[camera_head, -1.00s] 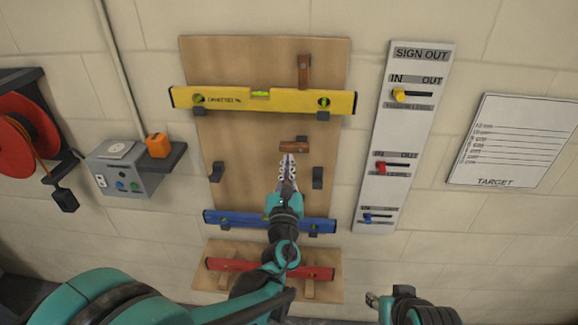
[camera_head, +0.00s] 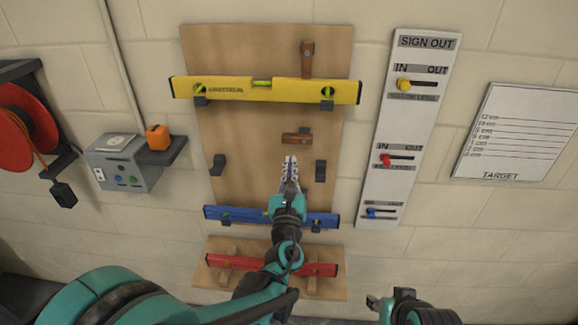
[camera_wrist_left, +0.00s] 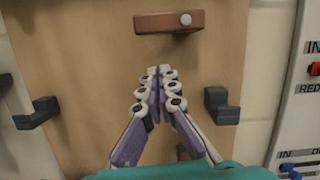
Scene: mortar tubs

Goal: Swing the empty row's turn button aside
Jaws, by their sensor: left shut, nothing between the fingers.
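The empty row's turn button (camera_head: 295,138) is a brown wooden bar lying horizontal on the plywood board (camera_head: 222,130), above the empty row's two dark hooks (camera_head: 218,165) (camera_head: 320,171). In the left wrist view the turn button (camera_wrist_left: 165,21) shows a pale screw near its right end. My left gripper (camera_head: 290,160) is shut and empty, its tips just below the button with a visible gap. The tips also show in the left wrist view (camera_wrist_left: 161,72). My right gripper (camera_head: 373,302) shows only in part at the bottom; its jaws are unclear.
A yellow level (camera_head: 225,89) hangs above, with an upright turn button (camera_head: 307,60) over it. A blue level (camera_head: 240,216) hangs below, partly behind my left arm, and a red level (camera_head: 235,263) lower still. The sign-out board (camera_head: 398,120) is at right.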

